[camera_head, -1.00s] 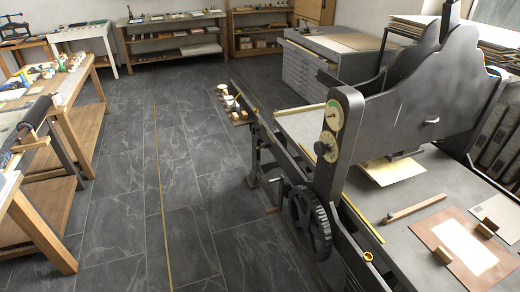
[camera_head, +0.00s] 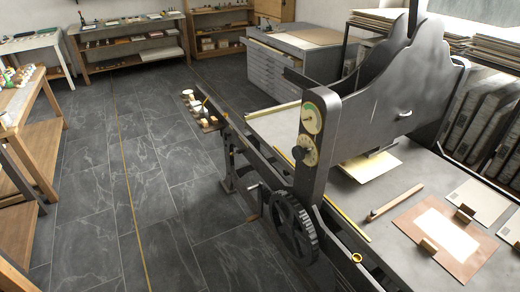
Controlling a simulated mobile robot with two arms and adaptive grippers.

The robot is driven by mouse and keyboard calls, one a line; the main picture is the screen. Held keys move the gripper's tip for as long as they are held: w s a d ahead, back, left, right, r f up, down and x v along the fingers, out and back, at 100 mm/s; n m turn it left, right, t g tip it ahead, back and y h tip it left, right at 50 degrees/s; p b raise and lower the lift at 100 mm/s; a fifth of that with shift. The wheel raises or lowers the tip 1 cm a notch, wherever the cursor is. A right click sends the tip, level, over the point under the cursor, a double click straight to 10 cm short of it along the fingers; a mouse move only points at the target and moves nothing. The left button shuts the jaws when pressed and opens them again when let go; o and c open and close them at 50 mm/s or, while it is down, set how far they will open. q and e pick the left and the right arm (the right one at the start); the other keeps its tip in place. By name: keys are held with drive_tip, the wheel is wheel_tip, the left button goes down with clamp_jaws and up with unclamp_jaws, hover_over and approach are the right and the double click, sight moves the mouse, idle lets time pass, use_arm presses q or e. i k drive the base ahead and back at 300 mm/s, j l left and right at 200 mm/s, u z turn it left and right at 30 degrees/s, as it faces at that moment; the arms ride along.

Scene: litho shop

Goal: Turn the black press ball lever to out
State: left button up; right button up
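The black press (camera_head: 375,115) stands on the right, with a tall upright column at its near side. Two pale round dials sit one above the other on the column's face, the upper dial (camera_head: 311,117) with a green part on its rim. A black round knob (camera_head: 298,153) sticks out at the left of the lower dial (camera_head: 310,151). It may be the ball end of the lever; its arm and any out marking are too small to tell. Neither of my grippers is in view.
A spoked black wheel (camera_head: 295,228) stands out below the column. A wooden-handled bar (camera_head: 395,202) and a brown framed sheet (camera_head: 445,238) lie on the press bed. Wooden tables (camera_head: 35,150) line the left. The dark tiled floor (camera_head: 170,200) between is clear.

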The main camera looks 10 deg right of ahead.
sight(242, 151)
drive_tip(key=i+j+z, duration=0.2)
drive_tip(key=i+j, duration=0.2)
drive_tip(key=j, duration=0.2)
drive_tip(key=i+j+z, duration=0.25)
drive_tip(key=i+j, duration=0.15)
drive_tip(key=j, duration=0.25)
drive_tip(key=i+j+z, duration=0.1)
drive_tip(key=j, duration=0.25)
drive_tip(key=i, duration=0.05)
